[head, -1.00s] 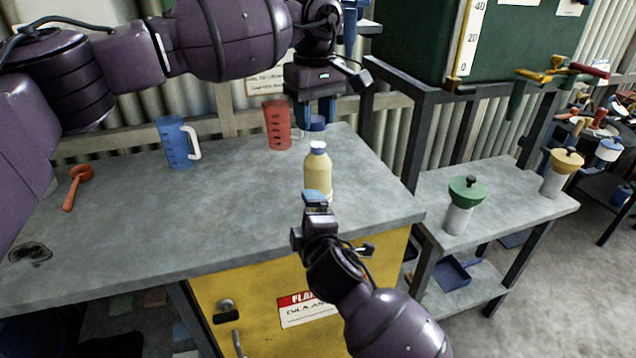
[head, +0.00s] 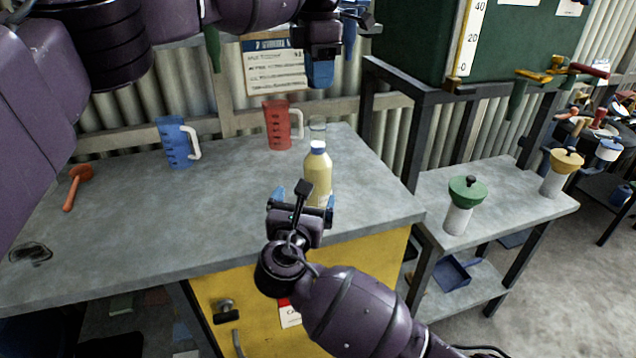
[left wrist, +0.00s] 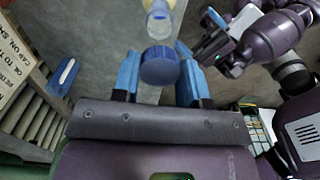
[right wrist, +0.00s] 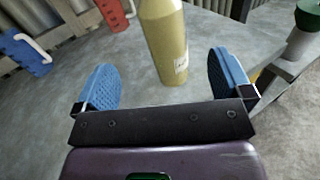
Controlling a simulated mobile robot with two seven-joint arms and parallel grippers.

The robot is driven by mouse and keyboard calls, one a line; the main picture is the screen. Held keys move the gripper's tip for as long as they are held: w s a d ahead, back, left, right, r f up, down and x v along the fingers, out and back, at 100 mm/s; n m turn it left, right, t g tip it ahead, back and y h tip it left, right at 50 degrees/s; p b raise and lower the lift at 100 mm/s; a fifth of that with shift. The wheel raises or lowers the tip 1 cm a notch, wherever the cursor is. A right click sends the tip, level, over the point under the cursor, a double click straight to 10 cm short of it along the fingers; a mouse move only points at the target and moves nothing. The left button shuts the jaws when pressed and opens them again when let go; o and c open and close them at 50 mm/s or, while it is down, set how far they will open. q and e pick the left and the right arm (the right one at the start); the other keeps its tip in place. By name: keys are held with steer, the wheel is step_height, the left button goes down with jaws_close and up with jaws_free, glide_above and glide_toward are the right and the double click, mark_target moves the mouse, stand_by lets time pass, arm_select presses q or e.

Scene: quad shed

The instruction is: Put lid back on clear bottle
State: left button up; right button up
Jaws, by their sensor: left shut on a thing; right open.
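My left gripper (head: 320,75) is shut on a round blue lid (left wrist: 160,66), held between its fingers in the left wrist view. In the head view it is raised above the back of the bench. My right gripper (head: 304,197) is open at the bench's front edge. In the right wrist view the yellow bottle (right wrist: 164,40) stands upright beyond and between its fingers, apart from them.
A red jug (head: 277,126) stands left of the clear bottle, and a blue jug (head: 174,142) farther left. An orange scoop (head: 77,187) lies at the left. The bench (head: 220,215) is clear in its middle. A lower side table (head: 500,205) holds a green-topped container (head: 460,205).

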mark_target(318, 168)
steer(key=shift+d, duration=0.1)
steer(key=shift+w, duration=0.1)
stand_by(0.3)
steer(key=w, duration=0.4)
steer(key=w+d, duration=0.1)
steer(key=w, duration=0.2)
steer(key=w+d, duration=0.1)
steer(key=w, duration=0.3)
steer(key=shift+w+d, duration=0.25)
steer(key=shift+w, duration=0.05)
steer(key=c, duration=1.3)
arm_select(q)
steer(key=shift+f, duration=2.45)
arm_select(e)
steer(key=shift+c, duration=0.2)
arm_select(q)
steer(key=shift+f, duration=0.9)
steer(key=shift+f, duration=0.55)
